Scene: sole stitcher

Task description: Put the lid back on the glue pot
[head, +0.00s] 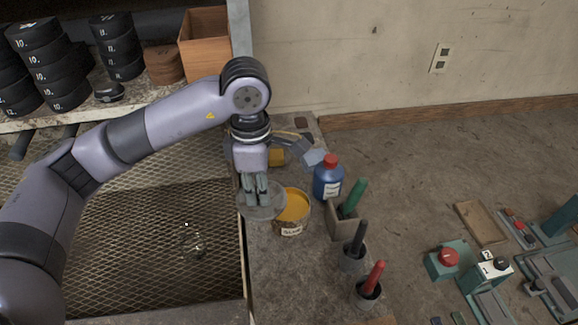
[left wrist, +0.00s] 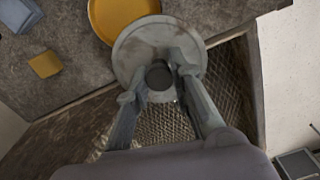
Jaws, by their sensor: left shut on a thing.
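The glue pot (head: 291,222) stands uncovered on the grey counter, with yellow-orange glue inside and a label on its front. It also shows at the top of the left wrist view (left wrist: 120,14). The lid (head: 278,199) is a round grey disc with a dark knob (left wrist: 158,74). My left gripper (head: 256,201) is shut on the knob and holds the lid (left wrist: 135,46) roughly level, just left of the pot. In the left wrist view the lid overlaps the pot's near rim. The exact gap in height is unclear. My right gripper is not in view.
A blue bottle with a red cap (head: 328,178) stands close behind the pot at right. Green, black and red-handled tools (head: 367,287) stand in holders along the counter's right. A mesh-bottomed recess (head: 150,245) lies left. Shelves with dark rolls (head: 45,65) are behind.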

